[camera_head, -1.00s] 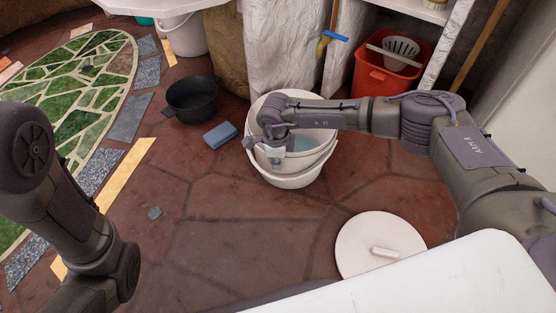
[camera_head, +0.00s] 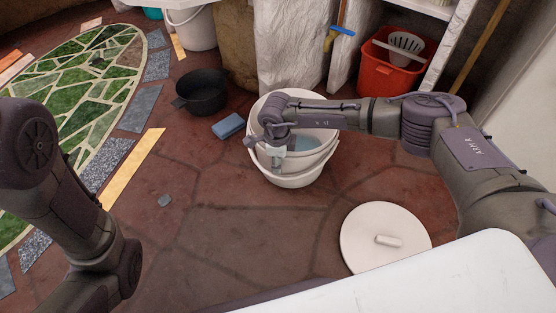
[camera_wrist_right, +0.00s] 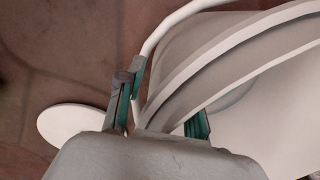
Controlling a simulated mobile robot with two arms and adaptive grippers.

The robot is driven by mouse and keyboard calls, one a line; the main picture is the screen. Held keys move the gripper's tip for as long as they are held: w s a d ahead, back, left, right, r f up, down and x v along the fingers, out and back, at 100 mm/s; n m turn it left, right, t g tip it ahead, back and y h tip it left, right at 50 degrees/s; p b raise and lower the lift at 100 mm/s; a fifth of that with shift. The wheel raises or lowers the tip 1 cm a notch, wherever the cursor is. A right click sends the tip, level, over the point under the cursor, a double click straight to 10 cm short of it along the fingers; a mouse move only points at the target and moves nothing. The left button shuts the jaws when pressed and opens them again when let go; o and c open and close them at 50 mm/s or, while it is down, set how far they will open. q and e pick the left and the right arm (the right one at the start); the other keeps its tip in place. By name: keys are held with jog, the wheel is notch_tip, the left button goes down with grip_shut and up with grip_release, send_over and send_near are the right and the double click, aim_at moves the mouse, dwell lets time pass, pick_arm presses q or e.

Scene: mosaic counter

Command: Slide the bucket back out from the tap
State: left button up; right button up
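The white bucket (camera_head: 291,180) stands on the floor in front of the tap (camera_head: 338,33), with bluish water showing inside. Part of it is hidden under my right arm. My right gripper (camera_head: 276,157) points down at the bucket's near left side. In the right wrist view its teal-padded fingers (camera_wrist_right: 160,112) sit on either side of the bucket's pale wall and rim (camera_wrist_right: 235,68), shut on it. The contact itself is partly hidden. The bucket's curved handle (camera_wrist_right: 153,38) passes by one finger. My left arm shows at left, but its gripper is out of view.
A blue sponge (camera_head: 228,126) and a black pot (camera_head: 203,94) lie left of the bucket. A round white lid (camera_head: 365,243) lies at front right. A red bin (camera_head: 378,80) stands behind right. The floor in front of the bucket is clear, with a small stone (camera_head: 164,201).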

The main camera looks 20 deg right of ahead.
notch_tip(320, 180, up, 12)
jog(key=shift+s+a, duration=0.2)
jog(key=shift+s, duration=0.25)
dwell(0.5)
jog(key=shift+d, duration=0.1)
